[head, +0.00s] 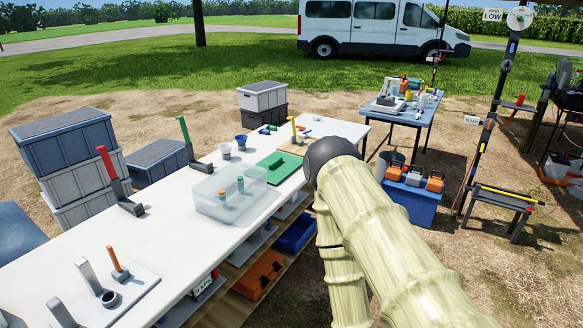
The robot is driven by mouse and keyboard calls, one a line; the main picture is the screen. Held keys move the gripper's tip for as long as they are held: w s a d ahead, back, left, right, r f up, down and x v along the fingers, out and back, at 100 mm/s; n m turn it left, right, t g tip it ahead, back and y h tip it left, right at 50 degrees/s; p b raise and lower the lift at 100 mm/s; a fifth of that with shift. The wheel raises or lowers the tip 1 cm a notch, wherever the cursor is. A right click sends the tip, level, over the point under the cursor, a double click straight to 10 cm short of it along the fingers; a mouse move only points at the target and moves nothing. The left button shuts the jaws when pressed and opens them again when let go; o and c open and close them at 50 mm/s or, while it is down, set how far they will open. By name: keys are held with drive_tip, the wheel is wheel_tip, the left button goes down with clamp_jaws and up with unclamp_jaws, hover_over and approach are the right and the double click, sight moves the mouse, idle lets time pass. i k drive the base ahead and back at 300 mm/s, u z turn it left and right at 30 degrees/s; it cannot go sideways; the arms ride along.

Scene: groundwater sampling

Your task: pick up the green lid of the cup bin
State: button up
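The green lid (285,166) lies on the long white table, just beyond and to the right of the clear cup bin (214,207). A darker green raised part shows on its top. The bin looks open, and cups or bottles with orange and green tops show inside it. My pale arm comes in from the lower right and ends in view at a dark rounded joint to the right of the lid. My gripper is not visible, so I cannot see what it holds.
Two small cups, one grey (225,151) and one blue (241,142), stand behind the lid. Red-handled (107,167) and green-handled (185,136) stands line the far edge. The table's near-left middle is clear.

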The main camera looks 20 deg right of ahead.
sight(279, 165)
drive_tip(key=z, duration=0.6)
drive_tip(key=i, duration=1.25)
drive_tip(key=u, duration=0.25)
